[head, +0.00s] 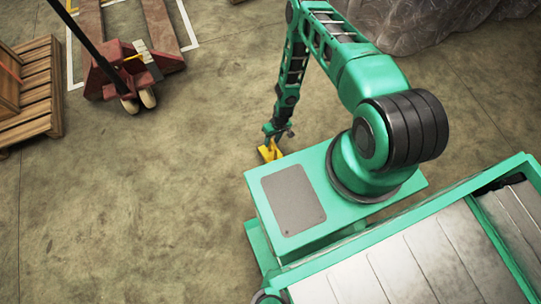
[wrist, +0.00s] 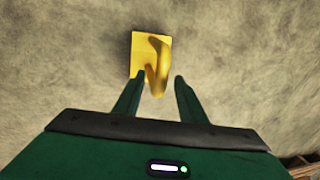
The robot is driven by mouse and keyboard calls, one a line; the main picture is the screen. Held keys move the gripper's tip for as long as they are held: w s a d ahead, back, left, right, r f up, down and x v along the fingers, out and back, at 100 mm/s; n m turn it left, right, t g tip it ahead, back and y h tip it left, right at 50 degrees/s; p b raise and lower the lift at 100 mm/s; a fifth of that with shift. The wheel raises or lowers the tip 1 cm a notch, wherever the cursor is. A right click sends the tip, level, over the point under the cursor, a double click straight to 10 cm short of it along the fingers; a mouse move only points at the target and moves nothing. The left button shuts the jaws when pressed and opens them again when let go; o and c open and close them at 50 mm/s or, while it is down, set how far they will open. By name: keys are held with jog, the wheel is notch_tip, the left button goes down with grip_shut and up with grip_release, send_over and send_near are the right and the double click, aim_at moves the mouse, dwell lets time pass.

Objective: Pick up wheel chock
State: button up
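The wheel chock (head: 269,151) is yellow and stands on the floor beside my green base in the head view. In the wrist view the chock (wrist: 145,55) shows a flat yellow plate with a curved handle (wrist: 160,65) on top. My gripper (wrist: 159,78) is open, with its two green fingertips apart. The lower end of the handle lies between the fingertips in the picture, nearer the left one. I cannot tell whether a finger touches it. In the head view my gripper (head: 273,140) points down at the chock and partly hides it.
A red pallet jack (head: 125,75) stands at the upper left, with a wooden pallet (head: 38,90) at the left edge. A grey wrapped bulk (head: 425,25) is at the top right. The concrete floor left of the chock is clear.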

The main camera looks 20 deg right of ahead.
jog(key=shift+a+f, duration=0.15)
jog(key=shift+f, duration=0.55)
grip_shut()
jog(key=shift+w, duration=0.1)
dwell(0.9)
